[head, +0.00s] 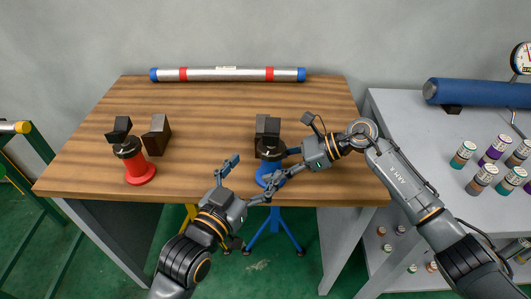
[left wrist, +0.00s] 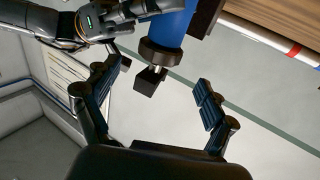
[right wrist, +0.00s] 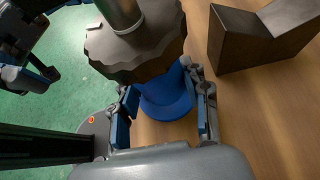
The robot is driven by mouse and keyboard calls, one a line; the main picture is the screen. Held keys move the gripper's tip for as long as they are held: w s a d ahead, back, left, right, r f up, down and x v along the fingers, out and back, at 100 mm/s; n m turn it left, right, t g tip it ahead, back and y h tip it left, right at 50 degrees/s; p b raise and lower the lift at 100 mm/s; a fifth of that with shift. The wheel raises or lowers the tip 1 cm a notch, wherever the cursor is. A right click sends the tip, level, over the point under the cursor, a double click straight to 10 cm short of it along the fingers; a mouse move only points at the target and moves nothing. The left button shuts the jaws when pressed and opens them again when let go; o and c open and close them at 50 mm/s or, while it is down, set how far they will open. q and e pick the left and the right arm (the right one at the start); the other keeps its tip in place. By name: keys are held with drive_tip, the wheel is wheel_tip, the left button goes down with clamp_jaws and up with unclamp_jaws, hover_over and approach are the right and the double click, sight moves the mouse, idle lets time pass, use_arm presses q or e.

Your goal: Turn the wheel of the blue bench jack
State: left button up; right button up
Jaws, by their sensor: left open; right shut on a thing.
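The blue bench jack (head: 272,177) stands upright near the table's front edge, with a dark wheel (right wrist: 130,50) around its post and a dark V-shaped head (left wrist: 150,80) on top. My right gripper (right wrist: 165,112) is shut on its blue body, just below the wheel. The right fingers partly hide the body. My left gripper (head: 256,180) is open and empty, in front and to the left of the jack in the head view. In the left wrist view the V-shaped head shows between the open left fingers (left wrist: 155,100), apart from them.
A red bench jack (head: 140,170) and a dark V-block (head: 157,135) stand at the left of the wooden table (head: 210,160). Another dark block (right wrist: 250,45) is behind the blue jack. A pipe (head: 228,74) lies along the back. A grey bench (head: 415,125) stands at right.

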use_arm(q)
drive_tip(key=v, duration=0.4)
drive_tip(key=shift+w+d, duration=0.1)
